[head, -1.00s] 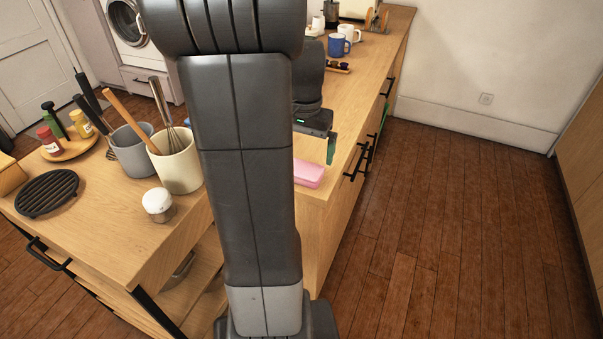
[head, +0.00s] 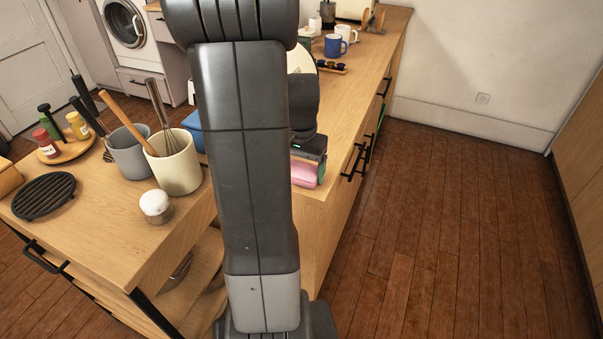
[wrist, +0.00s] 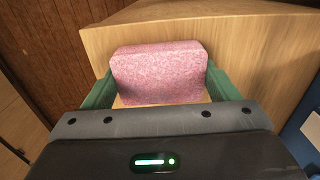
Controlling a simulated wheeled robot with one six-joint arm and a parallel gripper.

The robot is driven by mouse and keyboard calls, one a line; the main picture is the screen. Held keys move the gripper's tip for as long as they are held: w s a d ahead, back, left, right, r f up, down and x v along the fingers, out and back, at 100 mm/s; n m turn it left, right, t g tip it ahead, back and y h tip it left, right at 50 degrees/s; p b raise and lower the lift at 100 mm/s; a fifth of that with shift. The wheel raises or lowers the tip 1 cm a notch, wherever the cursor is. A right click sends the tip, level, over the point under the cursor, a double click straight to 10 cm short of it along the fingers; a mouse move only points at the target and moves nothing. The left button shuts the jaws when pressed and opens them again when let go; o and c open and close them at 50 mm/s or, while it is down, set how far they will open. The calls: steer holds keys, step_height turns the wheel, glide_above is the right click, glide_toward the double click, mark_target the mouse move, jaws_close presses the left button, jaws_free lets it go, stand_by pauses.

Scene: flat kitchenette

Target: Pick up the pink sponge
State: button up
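The pink sponge (head: 304,173) lies on the wooden counter near its front edge, partly hidden behind my arm and under my gripper in the head view. In the wrist view the sponge (wrist: 160,72) sits between the two green fingers of my gripper (wrist: 160,88). The left finger is close beside its left side and the right finger is close beside its right side. The fingers are spread about as wide as the sponge. A thin gap seems to show at the sides, and I cannot tell whether either finger touches it.
The wooden counter (head: 345,100) runs back with a blue mug (head: 333,45) and a white mug (head: 346,33) farther off. At left stand a grey crock (head: 127,152) and a cream crock (head: 174,165) with utensils, and a white-lidded shaker (head: 155,206). The floor at right is clear.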

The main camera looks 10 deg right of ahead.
mark_target(302, 170)
steer(key=shift+c, duration=1)
step_height(302, 170, up, 10)
steer(key=o, duration=0.4)
steer(key=shift+c, duration=1.4)
